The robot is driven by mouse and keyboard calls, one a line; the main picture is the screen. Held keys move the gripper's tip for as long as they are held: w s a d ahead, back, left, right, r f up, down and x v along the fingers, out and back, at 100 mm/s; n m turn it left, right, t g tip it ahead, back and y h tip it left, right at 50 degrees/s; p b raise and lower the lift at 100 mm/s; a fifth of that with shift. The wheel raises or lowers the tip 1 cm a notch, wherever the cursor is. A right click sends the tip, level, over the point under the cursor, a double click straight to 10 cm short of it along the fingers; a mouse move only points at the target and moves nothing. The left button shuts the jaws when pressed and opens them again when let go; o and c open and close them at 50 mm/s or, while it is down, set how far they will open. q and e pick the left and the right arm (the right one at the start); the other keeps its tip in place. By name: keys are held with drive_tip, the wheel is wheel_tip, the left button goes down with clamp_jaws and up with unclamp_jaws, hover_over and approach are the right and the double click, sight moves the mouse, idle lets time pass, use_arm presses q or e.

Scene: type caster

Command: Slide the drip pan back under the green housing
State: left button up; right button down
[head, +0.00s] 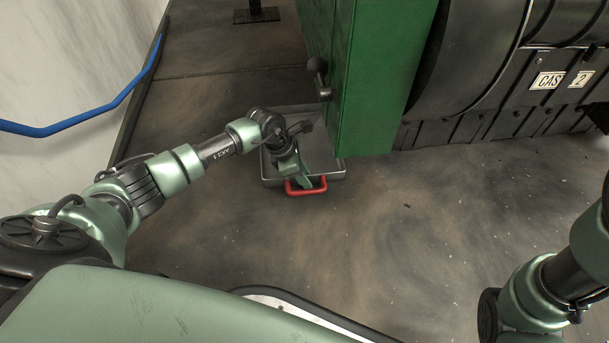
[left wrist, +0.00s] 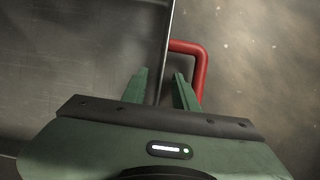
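The drip pan (head: 333,172) is a shallow grey metal tray on the floor. Its front part sticks out from beside and below the green housing (head: 372,80), which hides some of it. A red handle (head: 322,185) is on its near edge; the handle also shows in the left wrist view (left wrist: 203,68). My left gripper (head: 302,183) points down at the handle. In the left wrist view its fingers (left wrist: 163,90) are apart, with the pan's rim seen between them and the handle bar right of the right finger. Contact cannot be told. My right gripper is out of view.
A black lever knob (head: 318,68) juts from the housing's left side. A large dark drum machine (head: 480,70) stands to the right. A blue rail (head: 90,113) runs along the left wall. The floor in front of the pan is clear.

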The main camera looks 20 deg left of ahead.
use_arm(q)
drive_tip(key=p+v, duration=0.5)
drive_tip(key=v, duration=0.1)
drive_tip(key=shift+r, duration=0.25)
drive_tip(key=shift+s+a+r+p, duration=0.2)
drive_tip(key=shift+a+r+p, duration=0.1)
drive_tip(key=shift+r+p, duration=0.25)
